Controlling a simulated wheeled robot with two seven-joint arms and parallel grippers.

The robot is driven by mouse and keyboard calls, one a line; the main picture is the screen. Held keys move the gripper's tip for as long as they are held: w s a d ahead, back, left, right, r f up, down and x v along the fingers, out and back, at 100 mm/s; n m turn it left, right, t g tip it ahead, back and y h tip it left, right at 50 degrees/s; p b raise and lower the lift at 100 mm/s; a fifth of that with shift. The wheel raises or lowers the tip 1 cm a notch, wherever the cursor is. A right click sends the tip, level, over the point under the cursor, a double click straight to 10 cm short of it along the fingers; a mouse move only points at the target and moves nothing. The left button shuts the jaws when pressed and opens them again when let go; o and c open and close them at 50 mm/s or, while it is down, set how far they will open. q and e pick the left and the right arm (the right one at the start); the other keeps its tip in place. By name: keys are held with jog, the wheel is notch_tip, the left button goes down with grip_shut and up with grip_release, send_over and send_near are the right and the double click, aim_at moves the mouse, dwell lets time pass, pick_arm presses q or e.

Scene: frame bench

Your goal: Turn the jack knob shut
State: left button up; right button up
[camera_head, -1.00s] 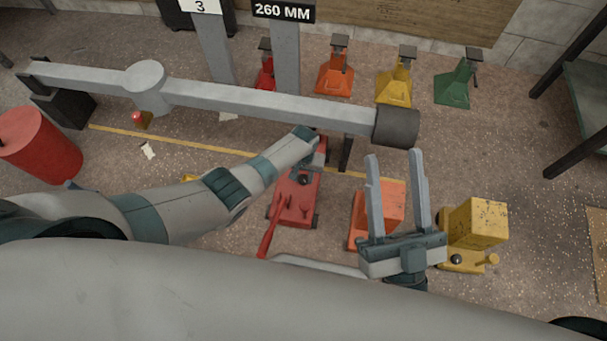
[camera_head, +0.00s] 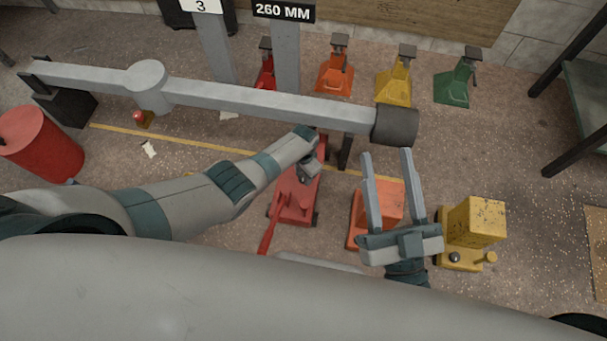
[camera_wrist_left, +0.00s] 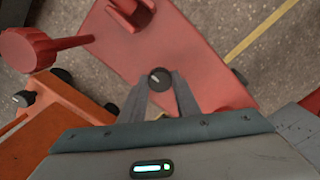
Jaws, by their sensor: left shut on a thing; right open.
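The red floor jack (camera_head: 296,205) lies on the floor below the long grey beam, its red handle (camera_head: 268,235) toward me. Its small dark round knob (camera_wrist_left: 159,78) shows in the left wrist view, between my left fingertips on the red body (camera_wrist_left: 220,65). My left gripper (camera_head: 306,178) is shut on the knob, pointing down at the jack; it hides the knob in the head view. It also shows in the left wrist view (camera_wrist_left: 160,84). My right gripper (camera_head: 386,155) is open and empty, over the orange jack, right of the red one.
The grey beam (camera_head: 255,102) with a dark end runs close above the left wrist. An orange jack (camera_head: 355,225) and a yellow jack (camera_head: 475,225) stand to the right. Several coloured stands, including a green one (camera_head: 455,85), line the back. A red drum (camera_head: 38,145) is at left.

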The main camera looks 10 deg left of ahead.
dwell(0.3)
pick_arm(q)
jog(key=o, duration=1)
jog(key=shift+o, duration=0.2)
jog(key=shift+r+p, duration=0.35)
jog(key=shift+r, duration=0.1)
notch_tip(320, 180, up, 3)
jog(key=shift+r+p, duration=0.1)
jog(key=shift+p, duration=0.9)
notch_tip(320, 180, up, 4)
jog(key=shift+f+p, duration=0.25)
jog(key=shift+p, duration=0.8)
pick_arm(e)
jog(key=d+f+g+h, duration=0.3)
jog(key=f+g, duration=0.7)
jog(key=f, duration=0.5)
pick_arm(q)
notch_tip(320, 180, up, 10)
jog(key=p, duration=0.4)
pick_arm(e)
jog(key=s+d+f+g+h, duration=0.2)
jog(key=s+d+f+g, duration=0.2)
jog(key=s+d, duration=0.1)
jog(key=shift+s+d+f+m+h, duration=0.3)
jog(key=shift+s+d, duration=0.05)
jog(key=shift+s, duration=0.15)
